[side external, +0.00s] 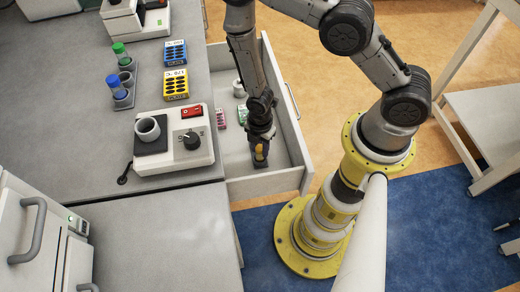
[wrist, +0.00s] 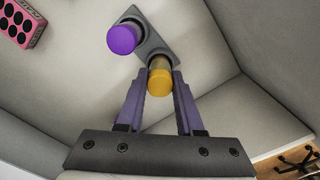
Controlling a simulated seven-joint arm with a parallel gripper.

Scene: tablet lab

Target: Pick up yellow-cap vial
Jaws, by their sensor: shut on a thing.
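The yellow-cap vial (wrist: 160,80) stands in a small grey rack inside the open drawer. My gripper (wrist: 160,95) is shut on it, one finger on each side of the yellow cap. In the side external view my gripper (side external: 261,148) reaches down into the drawer, with the yellow cap (side external: 259,153) showing between its fingers. A purple-cap vial (wrist: 123,40) stands in the same grey rack (wrist: 153,43), just beyond the yellow one. The lower part of the yellow-cap vial is hidden, so I cannot tell whether it is still seated.
The drawer (side external: 270,182) has raised walls close around my gripper. A pink box (side external: 220,119), a green box (side external: 242,114) and a white cup (side external: 239,89) are also in it. A stirrer (side external: 175,158) with a cup stands on the bench, near another vial rack (side external: 124,98).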

